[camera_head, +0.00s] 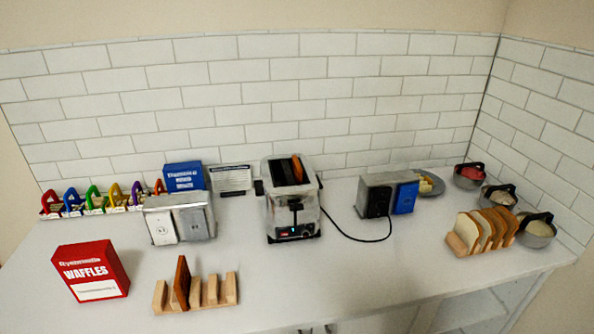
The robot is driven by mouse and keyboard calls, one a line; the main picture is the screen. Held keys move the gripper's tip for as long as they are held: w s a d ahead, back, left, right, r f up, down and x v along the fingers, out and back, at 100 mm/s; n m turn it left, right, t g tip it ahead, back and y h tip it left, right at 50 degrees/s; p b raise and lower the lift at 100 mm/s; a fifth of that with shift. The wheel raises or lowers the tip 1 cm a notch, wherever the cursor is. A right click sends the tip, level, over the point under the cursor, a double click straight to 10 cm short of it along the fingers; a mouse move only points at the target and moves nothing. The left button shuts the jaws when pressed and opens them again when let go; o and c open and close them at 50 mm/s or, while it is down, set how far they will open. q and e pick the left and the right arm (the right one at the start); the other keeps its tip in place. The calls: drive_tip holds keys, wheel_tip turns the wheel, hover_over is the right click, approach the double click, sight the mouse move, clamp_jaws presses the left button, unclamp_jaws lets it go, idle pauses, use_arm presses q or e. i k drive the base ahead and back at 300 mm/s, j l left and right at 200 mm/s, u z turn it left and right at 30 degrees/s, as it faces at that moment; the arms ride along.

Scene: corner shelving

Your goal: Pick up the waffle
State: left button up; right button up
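A brown upright slab (182,281), possibly a waffle, stands in the slotted wooden rack (220,292) at the front left of the counter. It is seen nearly edge-on, so its surface pattern cannot be made out. Another brown slice (297,168) sticks up from the right slot of the silver toaster (289,215) in the middle. A red box labelled WAFFLES (91,272) stands left of the rack. Neither of my grippers can be made out in this view.
Sliced bread (480,231) stands in a rack at the right, near several lidded bowls (537,230). Metal outlet boxes (180,218) and a blue box (184,177) stand behind. A black cord (350,236) runs right from the toaster. The front-middle counter (380,280) is clear.

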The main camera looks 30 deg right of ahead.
sight(297, 171)
drive_tip(key=l+u, duration=0.4)
drive_tip(key=l, duration=0.2)
drive_tip(key=k+l+u, duration=0.1)
drive_tip(key=l+u, duration=0.35)
drive_tip(key=l, duration=0.15)
